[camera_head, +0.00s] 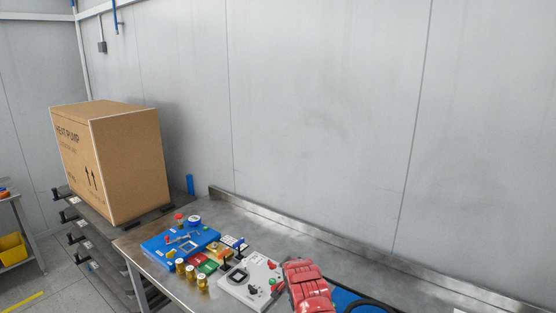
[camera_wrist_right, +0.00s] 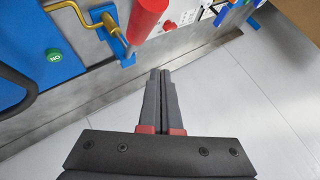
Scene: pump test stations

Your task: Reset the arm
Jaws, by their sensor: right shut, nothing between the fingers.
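My right gripper (camera_wrist_right: 161,75) shows in the right wrist view, its two grey fingers together with nothing between them. Its tips point toward a plain pale surface and a metal strip. A red cylindrical handle (camera_wrist_right: 147,18) and a bent brass-coloured rod (camera_wrist_right: 80,14) are beyond the tips, apart from them. Neither gripper can be made out in the head view. There a red, blocky shape (camera_head: 308,287) stands at the bottom middle over the bench; I cannot tell what it is. My left gripper is not in view.
A metal workbench (camera_head: 330,243) runs along the wall. It holds a blue board (camera_head: 160,247), brass cylinders (camera_head: 190,273), and a white panel (camera_head: 240,293). A large cardboard box (camera_head: 125,165) stands on a rack at left. A green button (camera_wrist_right: 54,55) shows in the wrist view.

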